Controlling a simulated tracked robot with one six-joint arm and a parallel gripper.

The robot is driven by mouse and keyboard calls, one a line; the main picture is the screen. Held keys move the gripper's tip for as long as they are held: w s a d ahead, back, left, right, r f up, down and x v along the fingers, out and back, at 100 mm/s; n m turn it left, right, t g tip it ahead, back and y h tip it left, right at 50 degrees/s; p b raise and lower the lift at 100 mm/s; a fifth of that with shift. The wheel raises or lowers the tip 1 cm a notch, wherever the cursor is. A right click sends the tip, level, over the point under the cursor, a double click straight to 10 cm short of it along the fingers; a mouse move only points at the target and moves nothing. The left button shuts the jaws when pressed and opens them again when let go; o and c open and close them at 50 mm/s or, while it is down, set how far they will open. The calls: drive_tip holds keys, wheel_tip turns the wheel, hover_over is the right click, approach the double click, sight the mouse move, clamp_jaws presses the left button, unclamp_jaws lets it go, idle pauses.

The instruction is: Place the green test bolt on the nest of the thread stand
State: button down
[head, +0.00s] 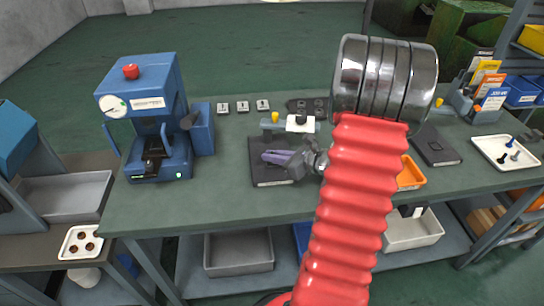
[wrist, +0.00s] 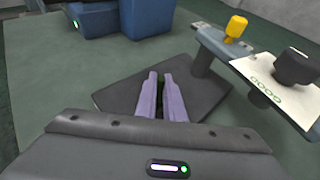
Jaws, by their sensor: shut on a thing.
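My gripper (head: 268,157) has pale purple fingers and hangs over the dark base plate (head: 262,176) of the thread stand. In the wrist view the fingertips (wrist: 161,76) are close together, with a dark green sliver of the green test bolt (wrist: 160,84) between them; most of the bolt is hidden. The stand's dark plate (wrist: 212,92) lies under the fingers. Its post rises behind them to a bar with a yellow knob (wrist: 236,27) and a white card (wrist: 268,84) with a black knob. I cannot make out the nest.
A blue machine (head: 158,90) with a dial and red button stands left on the green bench. Small marked blocks (head: 242,106) lie at the back. An orange tray (head: 411,174) is partly behind my red arm. A white tray (head: 490,145) with bolts is at the right.

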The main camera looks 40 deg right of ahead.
drive_tip(key=shift+f, duration=0.15)
drive_tip(key=c, duration=1.9)
unclamp_jaws()
drive_tip(key=shift+o, duration=0.2)
drive_tip(key=shift+s+r, duration=0.15)
drive_tip(key=shift+r, duration=0.1)
drive_tip(key=v, duration=1.1)
drive_tip(key=shift+s, duration=0.25)
